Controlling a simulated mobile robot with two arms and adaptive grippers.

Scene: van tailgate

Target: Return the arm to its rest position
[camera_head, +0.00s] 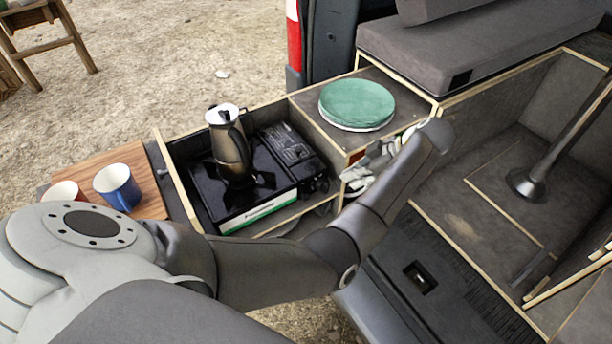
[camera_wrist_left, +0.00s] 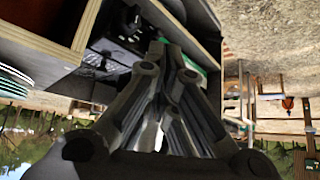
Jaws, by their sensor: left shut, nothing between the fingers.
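My left arm (camera_head: 270,262) reaches in from the lower left of the head view, bends at an elbow and runs up to the right. Its far end (camera_head: 432,140) is by the corner of the plate box. The fingers of my left gripper (camera_wrist_left: 172,68) show in the left wrist view, drawn together with nothing held. In the head view the fingers cannot be made out clearly beside the arm. My right gripper is in neither view.
A black stove (camera_head: 255,203) with a metal coffee pot (camera_head: 229,150) stands in a drawer. A board (camera_head: 150,190) carries a blue mug (camera_head: 117,187) and a red mug (camera_head: 66,193). Green-topped plates (camera_head: 357,103) sit on a box beside my arm. The van's compartment (camera_head: 500,190) lies right.

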